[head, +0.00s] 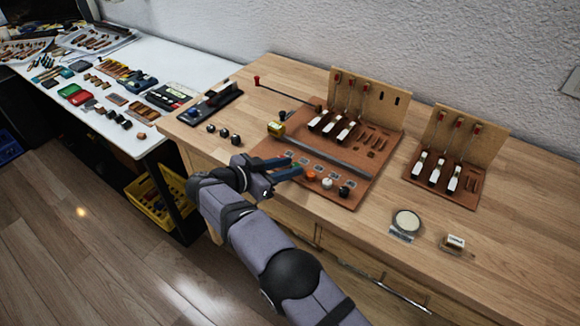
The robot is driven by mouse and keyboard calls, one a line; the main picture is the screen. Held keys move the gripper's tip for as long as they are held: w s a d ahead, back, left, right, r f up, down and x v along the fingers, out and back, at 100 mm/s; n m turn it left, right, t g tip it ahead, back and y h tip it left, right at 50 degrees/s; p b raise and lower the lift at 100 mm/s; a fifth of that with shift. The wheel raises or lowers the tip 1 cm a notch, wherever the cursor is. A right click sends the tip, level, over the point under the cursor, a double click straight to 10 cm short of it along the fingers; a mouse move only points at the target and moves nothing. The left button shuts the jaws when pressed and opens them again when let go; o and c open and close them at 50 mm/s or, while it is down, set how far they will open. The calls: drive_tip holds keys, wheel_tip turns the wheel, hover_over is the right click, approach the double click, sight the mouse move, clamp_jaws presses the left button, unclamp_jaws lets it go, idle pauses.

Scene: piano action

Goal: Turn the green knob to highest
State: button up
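My gripper (295,164) is over the front left part of a reddish-brown board (350,203) on the wooden bench. Its two blue-teal fingers point right and show a gap between them. To the right of the fingertips in that row are an orange knob (310,176), a white knob (327,183) and a black knob (344,191).
Behind the knobs, a grey bar (330,158) crosses the board, and an upright panel with piano keys (342,131) stands at the back. A second key panel (436,180), a round dish (407,220) and a small block (455,242) are to the right. Small dark knobs (223,133) stand left.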

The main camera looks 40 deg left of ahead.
drive_tip(key=b+v, duration=0.1)
drive_tip(key=v, duration=0.5)
drive_tip(key=shift+r, duration=0.1)
drive_tip(key=shift+r, duration=0.1)
